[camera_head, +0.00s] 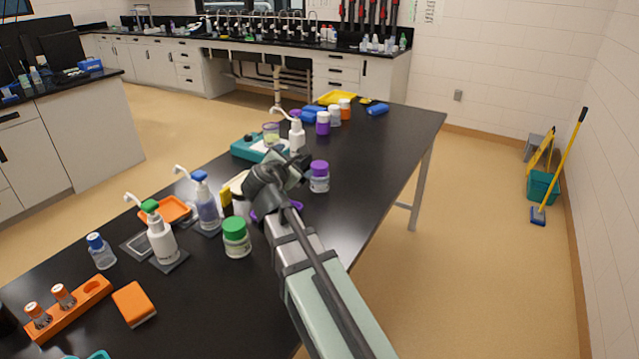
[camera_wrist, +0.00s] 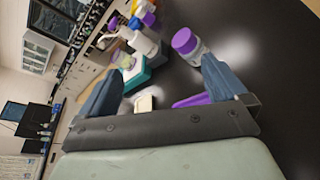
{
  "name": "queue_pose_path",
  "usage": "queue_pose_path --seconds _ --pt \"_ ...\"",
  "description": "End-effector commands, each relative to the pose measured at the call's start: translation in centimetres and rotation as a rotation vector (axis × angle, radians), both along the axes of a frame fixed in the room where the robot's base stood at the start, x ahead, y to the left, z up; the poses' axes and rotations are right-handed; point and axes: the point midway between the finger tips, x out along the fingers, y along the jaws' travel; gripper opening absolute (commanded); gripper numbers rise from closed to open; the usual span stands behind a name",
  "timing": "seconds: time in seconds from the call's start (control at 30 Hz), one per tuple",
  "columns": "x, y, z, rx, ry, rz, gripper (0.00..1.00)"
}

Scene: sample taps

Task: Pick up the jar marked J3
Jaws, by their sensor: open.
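Several lidded jars stand on the black bench, and their marks are too small to read, so I cannot tell which is J3. A clear jar with a purple lid (camera_head: 319,178) stands just right of my gripper (camera_head: 285,172). It also shows in the wrist view (camera_wrist: 187,42), beyond the right fingertip. A green-lidded jar (camera_head: 236,239) stands nearer, left of my arm. Farther back are another purple-lidded jar (camera_head: 323,124), a white-lidded jar (camera_head: 334,116) and an orange-lidded jar (camera_head: 345,108). My gripper's fingers are spread in the wrist view (camera_wrist: 162,70), with nothing held between them.
Pump bottles (camera_head: 160,235), a blue-capped bottle (camera_head: 101,252), an orange tube rack (camera_head: 68,312) and an orange block (camera_head: 134,304) crowd the left and near bench (camera_head: 390,150). A teal device (camera_head: 250,148) sits behind my gripper. The bench's right side is clear.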

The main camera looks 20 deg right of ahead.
Motion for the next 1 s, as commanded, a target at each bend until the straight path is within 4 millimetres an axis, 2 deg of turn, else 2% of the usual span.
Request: queue_pose_path --seconds 0.03,0.3,0.5,0.7,1.0 --pt "1.2 -1.1 -0.1 0.096 -0.007 -0.042 0.99" --pt "6.0 -7.0 -1.5 0.806 -0.061 -0.371 0.99" --pt "8.7 -10.2 -1.0 1.307 -0.084 -0.654 0.99" --pt "10.1 -11.9 0.3 1.629 -0.079 -0.861 0.99" --pt "11.3 -13.6 2.5 1.908 -0.049 -1.066 0.99"
